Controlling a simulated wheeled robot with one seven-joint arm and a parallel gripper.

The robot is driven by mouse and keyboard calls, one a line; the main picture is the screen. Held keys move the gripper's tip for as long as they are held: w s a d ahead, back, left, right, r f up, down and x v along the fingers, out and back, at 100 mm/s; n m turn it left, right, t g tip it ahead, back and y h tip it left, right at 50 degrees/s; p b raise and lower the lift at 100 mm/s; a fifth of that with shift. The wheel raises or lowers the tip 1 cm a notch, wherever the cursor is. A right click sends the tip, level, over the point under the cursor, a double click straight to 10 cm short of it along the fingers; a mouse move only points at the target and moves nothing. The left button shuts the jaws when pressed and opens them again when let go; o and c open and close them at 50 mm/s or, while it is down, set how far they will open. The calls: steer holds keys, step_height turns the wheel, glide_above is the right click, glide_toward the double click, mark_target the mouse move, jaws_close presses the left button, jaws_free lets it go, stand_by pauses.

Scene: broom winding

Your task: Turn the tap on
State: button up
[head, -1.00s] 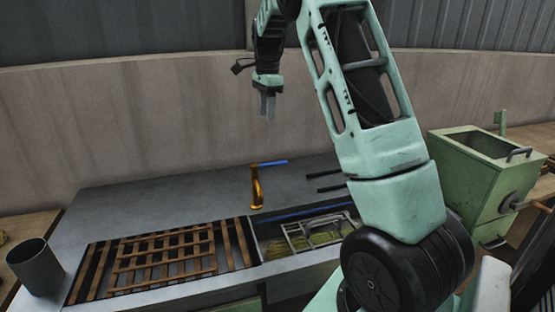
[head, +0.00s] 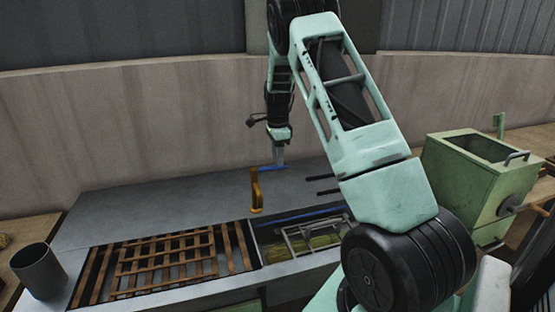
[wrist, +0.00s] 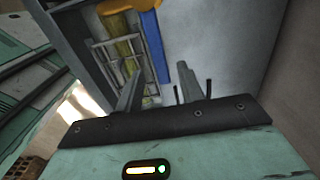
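The tap (head: 256,193) is a brass-orange spout on the grey counter behind the sink, with a blue lever handle (head: 270,168) pointing right from its top. My gripper (head: 279,158) hangs over the right end of the handle, fingers down. In the wrist view the fingers of my gripper (wrist: 158,80) are apart, and the blue handle (wrist: 153,45) runs from the orange tap (wrist: 142,4) down to the gap between them. I cannot tell whether a finger touches the handle.
A sink basin with a wire rack (head: 318,234) lies in front of the tap. A wooden slatted grate (head: 165,256) covers the left part. A dark cup (head: 38,272) stands at the counter's left corner. Two black prongs (head: 320,184) stick out right of the tap. A green hopper (head: 478,178) stands at right.

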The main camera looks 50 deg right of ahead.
steer(key=shift+f, duration=1.2)
jaws_close()
steer(key=s+a+m+p, duration=0.3)
steer(key=a+m+p, duration=0.5)
steer(key=m, duration=0.6)
steer(key=shift+s+a+p, duration=0.25)
steer(key=shift+s+p, duration=0.05)
steer(key=shift+p, duration=0.7)
